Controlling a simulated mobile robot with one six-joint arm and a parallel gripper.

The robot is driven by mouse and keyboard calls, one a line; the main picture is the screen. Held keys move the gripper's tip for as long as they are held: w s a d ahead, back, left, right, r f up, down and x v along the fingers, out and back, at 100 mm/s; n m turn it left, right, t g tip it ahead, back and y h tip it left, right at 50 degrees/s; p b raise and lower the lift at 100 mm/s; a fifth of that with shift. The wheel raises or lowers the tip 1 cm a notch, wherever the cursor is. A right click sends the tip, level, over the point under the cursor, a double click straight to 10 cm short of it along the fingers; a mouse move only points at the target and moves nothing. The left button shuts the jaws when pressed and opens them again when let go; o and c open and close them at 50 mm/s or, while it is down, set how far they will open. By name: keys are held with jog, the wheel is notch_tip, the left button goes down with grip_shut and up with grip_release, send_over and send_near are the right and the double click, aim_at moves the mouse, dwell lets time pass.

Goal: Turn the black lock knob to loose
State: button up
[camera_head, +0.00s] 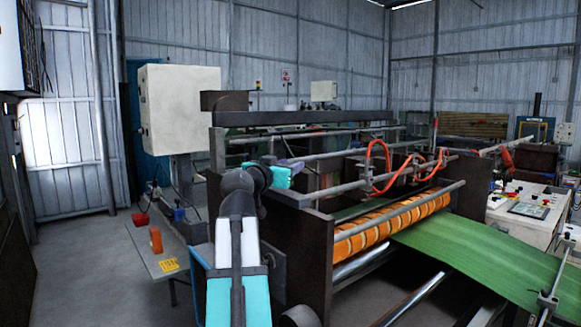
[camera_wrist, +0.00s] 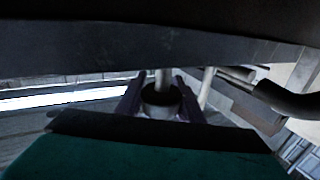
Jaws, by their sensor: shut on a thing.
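The black lock knob (camera_wrist: 161,98) shows in the middle of the wrist view as a short dark round piece with a light grey shaft rising from it. My gripper (camera_wrist: 159,88) has its dark purple fingers on the left and right of the knob, shut on it. In the head view my gripper (camera_head: 291,163) is at the near left end of the machine's frame, by the upper rails. The knob cannot be made out there. Its loose or tight setting cannot be read.
A dark beam (camera_wrist: 120,45) runs close across the top of the wrist view, and a dark curved hose or pipe (camera_wrist: 290,100) is at right. In the head view, orange rollers (camera_head: 390,225) and a green sheet (camera_head: 480,262) lie right of my arm. A grey side table (camera_head: 160,258) stands left.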

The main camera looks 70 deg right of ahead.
jog(key=o, duration=1)
jog(key=shift+s+a, duration=0.15)
jog(key=shift+a, duration=0.05)
jog(key=shift+o, duration=0.2)
jog(key=shift+d, duration=0.1)
jog(key=w+a+b, duration=0.2)
jog(key=a, duration=1.1)
jog(key=shift+a+b, duration=0.3)
jog(key=shift+a, duration=0.05)
